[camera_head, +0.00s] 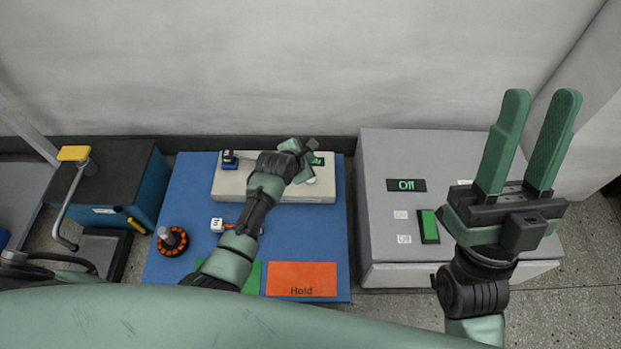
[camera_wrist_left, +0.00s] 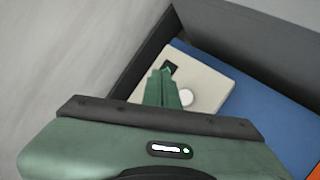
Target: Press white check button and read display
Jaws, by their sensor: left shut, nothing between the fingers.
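A pale check box (camera_head: 233,187) lies at the back of the blue table mat (camera_head: 320,235). Its round white button (camera_head: 311,180) shows beside my left gripper (camera_head: 304,146); it is clearer in the left wrist view (camera_wrist_left: 186,97). A small dark display (camera_head: 318,160) with green marks sits on the box, partly hidden by the gripper; the marks are too small to read. It also shows in the left wrist view (camera_wrist_left: 170,67). My left gripper is shut and empty, over the box; contact with it cannot be told. My right gripper (camera_head: 541,98) is raised, open and empty.
A grey cabinet (camera_head: 375,250) at right has an "Off" display (camera_head: 406,185) and a green switch (camera_head: 429,226). An orange "Hold" card (camera_head: 302,278), a black and orange round part (camera_head: 172,241) and a white connector (camera_head: 217,225) lie on the blue surface. A dark blue case (camera_head: 125,180) stands left.

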